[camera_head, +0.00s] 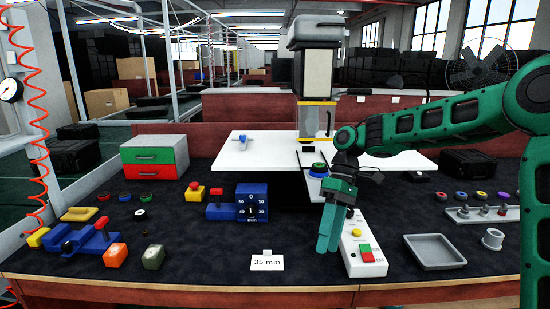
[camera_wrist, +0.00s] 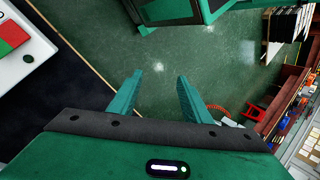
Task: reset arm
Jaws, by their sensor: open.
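My gripper (camera_head: 328,247) hangs from my green arm over the front middle of the dark worktop, fingers pointing down. It is just left of a white control box (camera_head: 360,240) with a yellow button and red and green buttons. In the wrist view my gripper (camera_wrist: 157,95) shows two green fingers set apart with nothing between them. Beyond them is the green floor (camera_wrist: 160,60). The red and green buttons (camera_wrist: 10,40) of the control box show at the top left of that view.
A "35 mm" card (camera_head: 267,262) stands left of my gripper. A grey tray (camera_head: 435,251) lies to the right. A blue dial block (camera_head: 252,203), a blue clamp (camera_head: 82,240) and several buttons lie to the left. A press-like machine (camera_head: 316,75) stands behind over a white surface (camera_head: 260,158).

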